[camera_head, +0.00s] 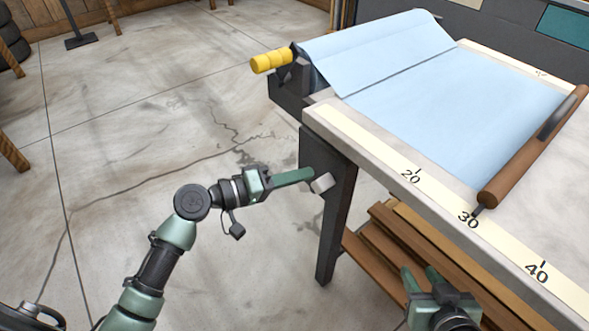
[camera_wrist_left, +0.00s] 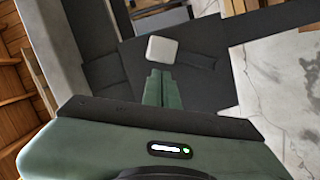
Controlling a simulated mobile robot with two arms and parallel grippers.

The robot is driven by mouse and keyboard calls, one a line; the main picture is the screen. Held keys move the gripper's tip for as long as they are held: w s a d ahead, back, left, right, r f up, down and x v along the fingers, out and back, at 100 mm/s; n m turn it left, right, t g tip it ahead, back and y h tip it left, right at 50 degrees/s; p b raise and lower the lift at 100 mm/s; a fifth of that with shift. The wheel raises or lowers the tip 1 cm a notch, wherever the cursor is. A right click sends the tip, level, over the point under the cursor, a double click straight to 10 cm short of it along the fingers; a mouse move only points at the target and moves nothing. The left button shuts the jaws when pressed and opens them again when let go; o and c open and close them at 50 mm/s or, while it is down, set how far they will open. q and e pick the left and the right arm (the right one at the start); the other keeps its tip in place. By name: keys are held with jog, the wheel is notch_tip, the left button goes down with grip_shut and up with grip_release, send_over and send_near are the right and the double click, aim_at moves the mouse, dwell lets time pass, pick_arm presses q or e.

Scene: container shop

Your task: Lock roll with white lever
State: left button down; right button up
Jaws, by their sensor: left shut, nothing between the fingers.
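The white lever (camera_head: 322,183) shows as a small pale block at the dark table leg, below the near left corner of the table. My left gripper (camera_head: 309,174) is shut and empty, its fingertips pointing at the lever. In the left wrist view the lever's white end (camera_wrist_left: 162,50) lies just beyond the fingertips (camera_wrist_left: 158,72); I cannot tell whether they touch. The roll of light blue sheet (camera_head: 375,45) lies at the far left end of the table, with a yellow knob (camera_head: 271,61) at its end. My right gripper (camera_head: 424,272) is low at the bottom, open and empty.
The table (camera_head: 330,125) has a number scale along its near edge and a blue sheet spread on top. A brown bar with a dark handle (camera_head: 535,145) lies across the sheet. Wooden boards (camera_head: 385,265) are stacked below.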

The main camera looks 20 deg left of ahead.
pick_arm(q)
jog(key=shift+s+d+f+m, duration=0.1)
jog(key=shift+s+d+m, duration=0.25)
jog(key=shift+m, duration=0.15)
pick_arm(e)
jog(key=shift+s+f, duration=0.1)
pick_arm(q)
jog(key=shift+d+f, duration=0.1)
